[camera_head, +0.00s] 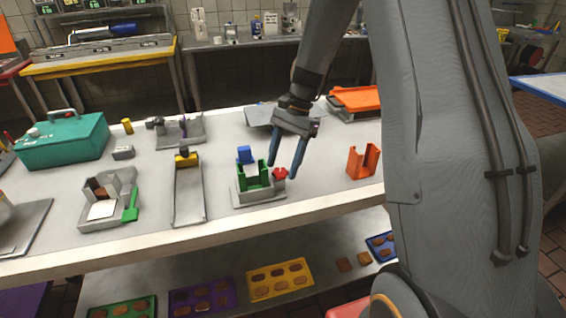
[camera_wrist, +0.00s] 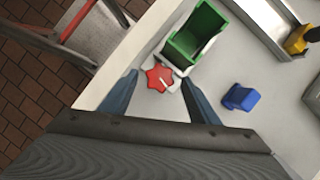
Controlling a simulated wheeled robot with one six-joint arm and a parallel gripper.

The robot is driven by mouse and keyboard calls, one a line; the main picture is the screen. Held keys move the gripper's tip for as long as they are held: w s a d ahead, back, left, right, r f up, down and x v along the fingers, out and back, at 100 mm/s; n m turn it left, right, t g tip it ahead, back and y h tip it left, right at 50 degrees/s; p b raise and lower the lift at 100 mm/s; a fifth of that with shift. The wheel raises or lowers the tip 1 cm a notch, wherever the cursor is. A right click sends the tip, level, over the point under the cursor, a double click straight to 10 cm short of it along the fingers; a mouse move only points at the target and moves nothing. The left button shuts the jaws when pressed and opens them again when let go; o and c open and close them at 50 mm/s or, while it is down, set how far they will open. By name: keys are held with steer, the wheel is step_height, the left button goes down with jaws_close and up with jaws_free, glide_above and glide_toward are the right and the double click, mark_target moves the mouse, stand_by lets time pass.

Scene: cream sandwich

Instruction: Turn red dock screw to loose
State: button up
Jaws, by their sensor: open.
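The red dock screw (camera_head: 280,173) is a small star-shaped knob at the right side of the dock (camera_head: 262,196), a grey base on the table. A green U-shaped holder (camera_head: 255,177) stands on the same base. In the wrist view the red screw (camera_wrist: 160,78) shows a white pointer mark on its top and lies between my fingertips, beside the green holder (camera_wrist: 196,36). My gripper (camera_head: 286,167) is open, with its two blue fingers pointing down around the screw. I cannot tell whether either finger touches it.
A blue block (camera_head: 245,154) stands just behind the green holder. An orange U-shaped holder (camera_head: 363,162) is to the right, and a grey tray (camera_head: 189,195) to the left. The table's front edge (camera_head: 230,228) is close; bare table lies between dock and orange holder.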

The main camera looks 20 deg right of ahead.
steer(key=b+v, duration=0.2)
steer(key=v, duration=0.5)
steer(key=shift+r, duration=0.35)
